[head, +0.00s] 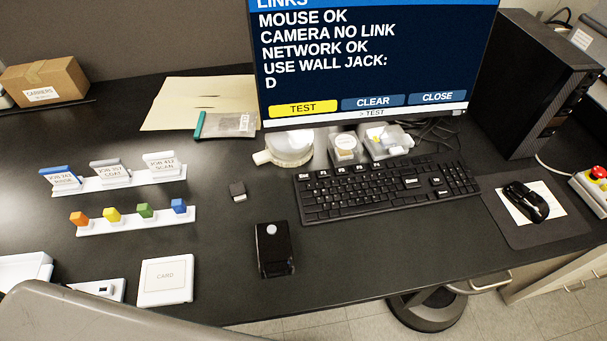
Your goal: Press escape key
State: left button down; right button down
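The black keyboard (385,191) lies on the dark desk below the monitor, slightly tilted in the picture. The escape key (304,178) is at its upper left corner, with a small light label, and nothing covers it. The monitor (375,55) reads MOUSE OK, CAMERA NO LINK, NETWORK OK, USE WALL JACK: D. Its TEST button (303,108) is yellow, while CLEAR and CLOSE are blue. The line below reads "> TEST". Neither of my grippers is in view.
A black box with a round light button (274,249) stands in front of the keyboard's left end. A mouse (526,201) is at the right. Desk space around the black box is clear.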

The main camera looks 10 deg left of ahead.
aim_at(305, 176)
jog(key=k+l+z, duration=0.4)
jog(key=k+l, duration=0.3)
jog(key=k, duration=0.1)
